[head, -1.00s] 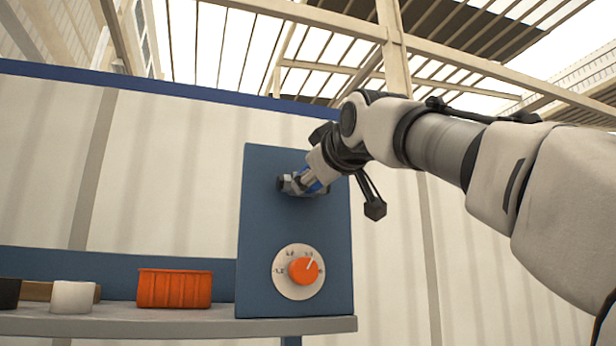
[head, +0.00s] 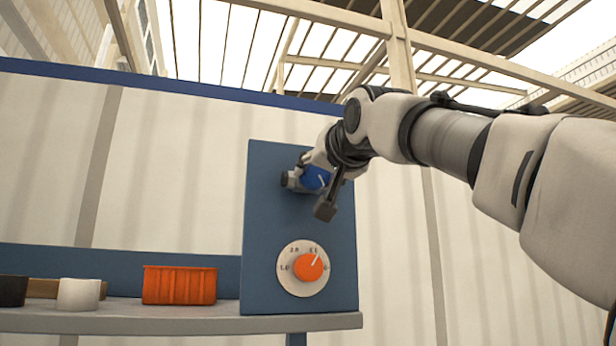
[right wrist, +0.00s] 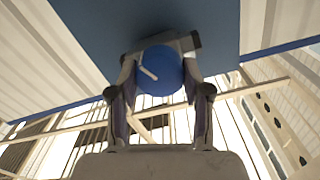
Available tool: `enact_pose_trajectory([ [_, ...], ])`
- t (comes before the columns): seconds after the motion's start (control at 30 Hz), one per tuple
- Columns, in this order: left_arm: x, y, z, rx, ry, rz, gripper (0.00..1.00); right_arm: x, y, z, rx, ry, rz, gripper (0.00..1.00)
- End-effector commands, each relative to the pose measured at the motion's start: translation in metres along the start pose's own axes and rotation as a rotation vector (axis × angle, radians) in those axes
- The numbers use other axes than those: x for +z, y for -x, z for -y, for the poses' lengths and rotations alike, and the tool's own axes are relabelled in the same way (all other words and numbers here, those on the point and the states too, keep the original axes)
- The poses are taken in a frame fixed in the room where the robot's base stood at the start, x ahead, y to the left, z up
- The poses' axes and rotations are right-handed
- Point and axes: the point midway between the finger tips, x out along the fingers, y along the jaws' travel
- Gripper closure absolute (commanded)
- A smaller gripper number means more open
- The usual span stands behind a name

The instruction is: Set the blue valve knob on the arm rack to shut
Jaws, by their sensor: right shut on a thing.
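The blue valve knob (head: 315,178) sits on a grey valve body (head: 291,180) near the top of the blue panel (head: 262,235). It is round, with a white pointer line on its face. In the right wrist view the knob (right wrist: 160,71) lies between the two fingers of my right gripper (right wrist: 160,88), one finger on each side. The gripper is shut on it, and the line slants up to the left there. In the head view my right gripper (head: 318,180) reaches the knob from the right and hides part of it. My left gripper is not in view.
An orange dial knob (head: 308,267) on a round scale sits lower on the same panel. An orange bin (head: 180,285), a white cylinder (head: 79,294) and a dark object (head: 12,291) stand on the grey shelf (head: 190,324) to the left.

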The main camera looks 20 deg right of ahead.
Motion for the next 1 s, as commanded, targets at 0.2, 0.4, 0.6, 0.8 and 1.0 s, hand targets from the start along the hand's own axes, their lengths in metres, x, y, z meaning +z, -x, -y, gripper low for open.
enact_pose_trajectory([
  [0.2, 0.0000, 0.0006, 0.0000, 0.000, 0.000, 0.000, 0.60, -0.0003, -0.0006, 0.0007, -0.001, -0.194, -0.001, 0.86],
  [0.4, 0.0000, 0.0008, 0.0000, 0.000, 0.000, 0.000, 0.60, -0.0002, -0.0007, 0.0011, -0.001, -0.344, 0.000, 0.86],
  [0.6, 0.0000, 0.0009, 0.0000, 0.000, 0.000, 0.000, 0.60, -0.0001, -0.0007, 0.0013, -0.001, -0.444, 0.000, 0.86],
  [0.8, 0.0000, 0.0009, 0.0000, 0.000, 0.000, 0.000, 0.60, -0.0001, -0.0007, 0.0014, -0.001, -0.491, 0.000, 0.86],
  [1.0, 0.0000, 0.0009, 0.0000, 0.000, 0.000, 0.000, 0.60, 0.0000, -0.0008, 0.0015, -0.001, -0.503, 0.000, 0.86],
])
